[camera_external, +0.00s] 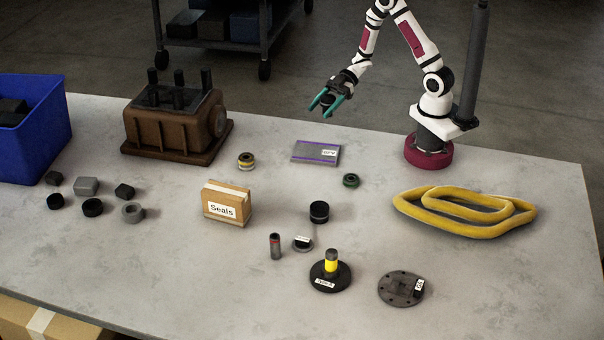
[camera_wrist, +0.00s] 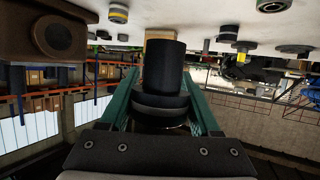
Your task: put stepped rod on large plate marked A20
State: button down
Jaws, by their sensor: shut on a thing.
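My gripper (camera_external: 328,101) is raised above the far edge of the table, behind the flat plate. In the wrist view its teal fingers (camera_wrist: 160,112) are shut on the stepped rod (camera_wrist: 163,66), a dark cylinder with a wider stepped end between the fingers. In the external view the rod shows only as a small dark shape between the fingers. A flat grey rectangular plate (camera_external: 312,155) with purple edges lies on the table; its white label is too small to read surely. The plate's top looks bare, and my gripper is apart from it.
A brown engine housing (camera_external: 160,125) stands left of the plate. A striped ring (camera_external: 246,161) and a green-banded ring (camera_external: 351,181) lie near the plate.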

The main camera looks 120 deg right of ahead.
jog(key=s+d+m+h, duration=0.1)
jog(key=s+d, duration=0.3)
send_over(310, 154)
notch_tip(310, 154, down, 7)
jog(key=shift+s+r, duration=0.15)
jog(key=shift+r, duration=0.05)
jog(key=shift+w+a+f, duration=0.1)
jog(key=shift+w+f, duration=0.1)
jog(key=shift+f, duration=2)
jog(key=shift+f, duration=0.1)
jog(key=shift+c, duration=0.6)
grip_release()
